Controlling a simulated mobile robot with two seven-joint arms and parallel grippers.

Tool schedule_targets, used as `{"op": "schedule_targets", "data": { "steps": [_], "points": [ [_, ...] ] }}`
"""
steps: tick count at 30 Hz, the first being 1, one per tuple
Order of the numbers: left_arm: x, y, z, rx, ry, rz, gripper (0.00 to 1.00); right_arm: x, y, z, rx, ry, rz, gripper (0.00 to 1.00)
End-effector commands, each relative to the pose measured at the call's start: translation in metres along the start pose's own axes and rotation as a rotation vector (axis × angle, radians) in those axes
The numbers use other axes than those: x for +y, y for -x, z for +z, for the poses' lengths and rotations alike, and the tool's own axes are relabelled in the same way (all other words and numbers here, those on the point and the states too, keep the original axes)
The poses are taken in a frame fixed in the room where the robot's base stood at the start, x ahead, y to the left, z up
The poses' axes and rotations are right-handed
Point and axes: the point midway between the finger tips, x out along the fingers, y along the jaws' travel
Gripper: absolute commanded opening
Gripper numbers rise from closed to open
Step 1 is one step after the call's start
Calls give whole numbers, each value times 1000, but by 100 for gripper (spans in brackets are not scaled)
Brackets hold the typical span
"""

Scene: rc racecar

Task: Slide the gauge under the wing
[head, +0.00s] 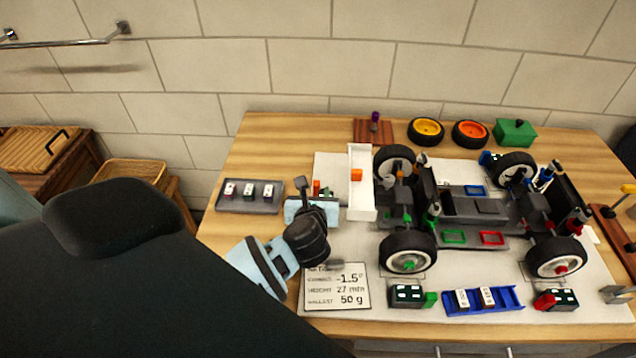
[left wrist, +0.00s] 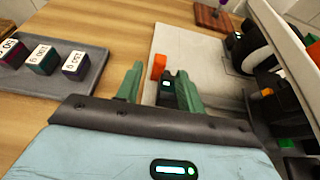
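The white wing (head: 361,200) stands at the left end of the car, with an orange piece on it; its white panel fills the upper right of the left wrist view (left wrist: 283,28). A small orange and dark device, apparently the gauge (head: 316,186), stands on the pale mat left of the wing. My left gripper (head: 323,193) is beside it, low over the mat. In the left wrist view the green fingers (left wrist: 158,86) are apart, with the gauge's dark block (left wrist: 168,83) nearer the right finger and its orange part (left wrist: 158,65) beyond.
The open car chassis (head: 475,208) is right of the wing. A grey tray with several small blocks (head: 230,208) lies to the left. A spec card (head: 337,288) is in front. A blue tray (head: 483,301), wheels (head: 426,131) and a green box (head: 515,133) surround the car.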

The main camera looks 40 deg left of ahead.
Motion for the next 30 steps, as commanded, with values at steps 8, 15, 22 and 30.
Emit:
{"op": "schedule_targets", "data": {
  "steps": [8,15,22,30],
  "points": [
    [0,-42,0,-1,-3,1,38,0,-1,6,-9,-1,-1,57],
    [0,-56,0,0,-2,0,38,0,-4,4,-6,0,0,57],
    [0,-56,0,0,-1,0,38,1,-6,-2,7,2,1,57],
    [0,-56,0,0,-1,0,7,1,-5,-1,4,1,0,57]
  ]
}}
